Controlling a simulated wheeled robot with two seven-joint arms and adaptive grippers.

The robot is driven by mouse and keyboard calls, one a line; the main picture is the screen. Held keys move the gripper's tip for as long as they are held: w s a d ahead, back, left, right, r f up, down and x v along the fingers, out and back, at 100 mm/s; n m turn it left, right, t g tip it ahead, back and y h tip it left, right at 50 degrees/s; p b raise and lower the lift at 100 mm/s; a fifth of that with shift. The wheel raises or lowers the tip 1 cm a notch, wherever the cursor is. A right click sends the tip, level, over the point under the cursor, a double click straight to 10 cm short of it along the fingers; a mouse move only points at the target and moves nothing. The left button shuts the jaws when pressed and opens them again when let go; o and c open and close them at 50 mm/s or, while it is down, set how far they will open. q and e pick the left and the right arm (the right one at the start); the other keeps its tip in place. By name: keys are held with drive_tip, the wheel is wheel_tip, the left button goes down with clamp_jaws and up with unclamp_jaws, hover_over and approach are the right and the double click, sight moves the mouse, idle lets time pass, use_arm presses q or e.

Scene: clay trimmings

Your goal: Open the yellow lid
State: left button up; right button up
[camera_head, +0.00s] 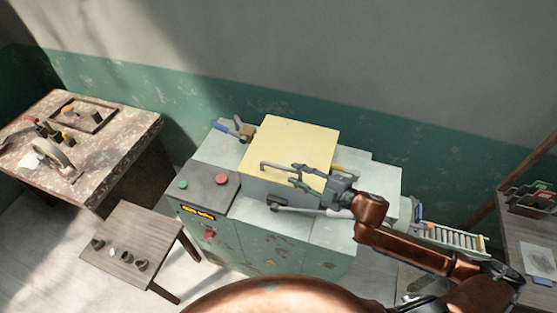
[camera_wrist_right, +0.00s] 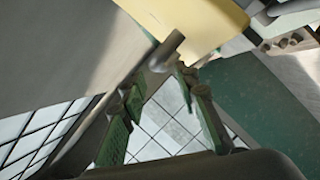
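The yellow lid (camera_head: 297,138) lies on top of a worn green-grey machine (camera_head: 285,245) and looks down flat. A grey bar handle (camera_head: 272,166) runs along its front edge. The lid also fills the top of the right wrist view (camera_wrist_right: 195,22), with the grey handle end (camera_wrist_right: 166,52) below it. My right gripper (camera_head: 302,176) is at the front right of the lid, by the handle. In the wrist view its green fingers (camera_wrist_right: 158,80) are apart, with floor tiles showing between them. The handle end appears just beyond the fingertips; contact is unclear. My left gripper is not in view.
A control panel (camera_head: 205,189) with green and red buttons sits left of the lid. A small stool (camera_head: 133,240) and a worn table (camera_head: 110,152) with tools stand at left. A shelf (camera_head: 515,232) is at right. The wall is close behind the machine.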

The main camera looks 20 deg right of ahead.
sight(285, 169)
drive_tip(key=x, duration=0.4)
drive_tip(key=shift+w+a+r+p, duration=0.1)
drive_tip(key=shift+a+p, duration=0.15)
drive_tip(key=shift+p, duration=0.15)
drive_tip(key=shift+x, duration=1.2)
drive_tip(key=c, duration=0.7)
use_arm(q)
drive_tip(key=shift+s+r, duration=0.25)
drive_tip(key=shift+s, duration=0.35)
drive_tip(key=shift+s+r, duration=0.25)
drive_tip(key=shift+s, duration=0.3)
use_arm(e)
clamp_jaws()
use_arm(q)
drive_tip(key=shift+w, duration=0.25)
